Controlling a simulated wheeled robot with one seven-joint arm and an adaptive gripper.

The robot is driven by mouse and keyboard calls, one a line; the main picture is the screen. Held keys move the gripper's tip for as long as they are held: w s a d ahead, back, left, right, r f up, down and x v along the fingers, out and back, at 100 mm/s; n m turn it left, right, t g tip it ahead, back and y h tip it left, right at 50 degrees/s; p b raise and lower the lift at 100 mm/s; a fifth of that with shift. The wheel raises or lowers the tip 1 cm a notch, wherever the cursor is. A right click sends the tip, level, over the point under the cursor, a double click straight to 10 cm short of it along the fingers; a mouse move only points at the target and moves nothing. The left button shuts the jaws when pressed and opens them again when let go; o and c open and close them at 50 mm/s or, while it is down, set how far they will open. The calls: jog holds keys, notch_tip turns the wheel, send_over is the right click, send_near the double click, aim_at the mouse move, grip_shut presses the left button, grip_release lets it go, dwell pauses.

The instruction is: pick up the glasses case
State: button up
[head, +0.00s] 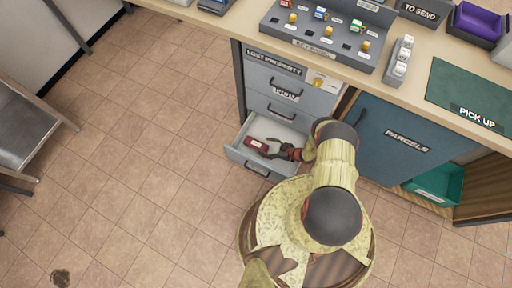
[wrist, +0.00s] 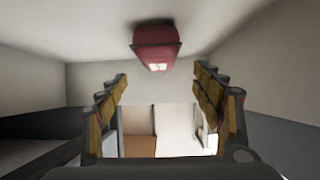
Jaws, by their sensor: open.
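The glasses case appears to be the small dark red item (head: 257,143) lying in the open bottom drawer (head: 238,155) in the head view. In the wrist view the same red case (wrist: 157,46) is at the top middle, with a small pale patch on its near end. My gripper (head: 279,151) reaches into the drawer from the right, with its fingertips just right of the case. In the wrist view my gripper (wrist: 160,80) has its fingers wide apart with nothing between them. The case lies beyond the fingertips, apart from them.
The drawer walls stand close around my gripper. Closed drawers, the upper one labelled lost property (head: 274,62), are above it. The counter with a key panel (head: 318,42) overhangs behind. A blue parcels door (head: 395,140) is to the right.

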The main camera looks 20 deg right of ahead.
aim_at(257, 144)
jog(key=shift+b+x, duration=1.35)
jog(key=shift+x, duration=2.6)
jog(key=shift+w+d+r, duration=0.1)
jog(key=shift+r, duration=0.05)
jog(key=c, duration=0.3)
jog(key=c, duration=1)
